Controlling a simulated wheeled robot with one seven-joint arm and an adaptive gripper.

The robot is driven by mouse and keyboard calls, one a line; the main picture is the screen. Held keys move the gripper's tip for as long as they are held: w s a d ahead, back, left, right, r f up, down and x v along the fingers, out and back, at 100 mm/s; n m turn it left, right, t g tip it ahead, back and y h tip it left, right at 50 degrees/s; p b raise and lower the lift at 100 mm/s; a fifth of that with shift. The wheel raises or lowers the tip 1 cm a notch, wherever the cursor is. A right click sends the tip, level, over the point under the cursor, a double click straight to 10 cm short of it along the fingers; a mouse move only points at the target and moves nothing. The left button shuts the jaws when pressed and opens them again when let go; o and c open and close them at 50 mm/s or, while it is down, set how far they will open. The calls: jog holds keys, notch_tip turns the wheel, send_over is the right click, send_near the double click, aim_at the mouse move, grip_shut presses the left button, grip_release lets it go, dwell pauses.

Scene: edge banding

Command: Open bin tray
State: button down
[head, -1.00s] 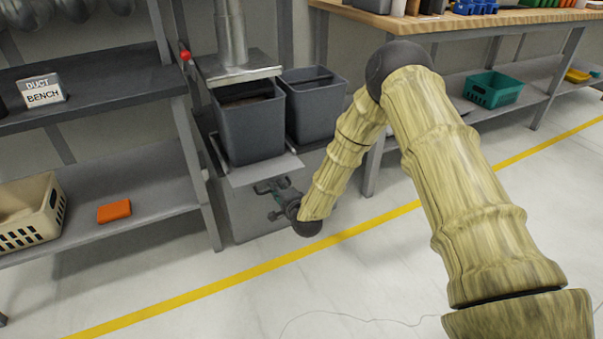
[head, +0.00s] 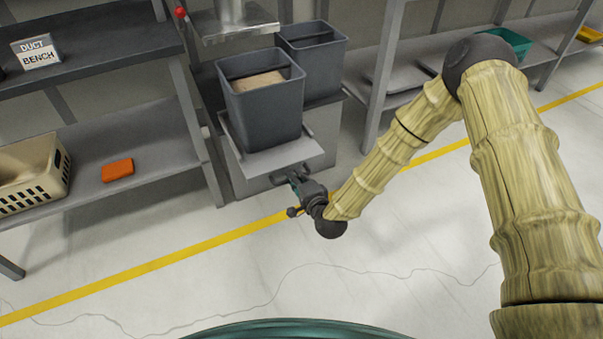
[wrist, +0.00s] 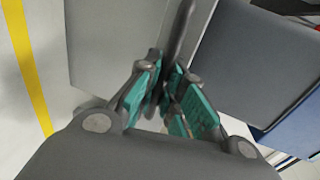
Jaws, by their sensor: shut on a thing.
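The bin tray (head: 308,155) is a light grey slide-out shelf at the front of a grey cabinet, and it stands pulled out. A dark grey bin (head: 268,115) with tan material inside sits upright on it. My gripper (head: 294,179) is at the tray's front, shut on its dark handle. In the wrist view my gripper's teal finger pads (wrist: 165,85) close around the dark handle bar (wrist: 181,28). Part of the handle is hidden by the fingers.
A second grey bin (head: 313,58) stands behind on the cabinet, and a metal duct (head: 238,25) hangs above. A duct bench (head: 95,60) is at left, with an orange block (head: 118,169) on its lower shelf. Floor in front is clear, crossed by a yellow line (head: 180,259).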

jog(key=shift+d, duration=0.1)
jog(key=c, duration=1.5)
grip_release()
jog(key=v, duration=1.2)
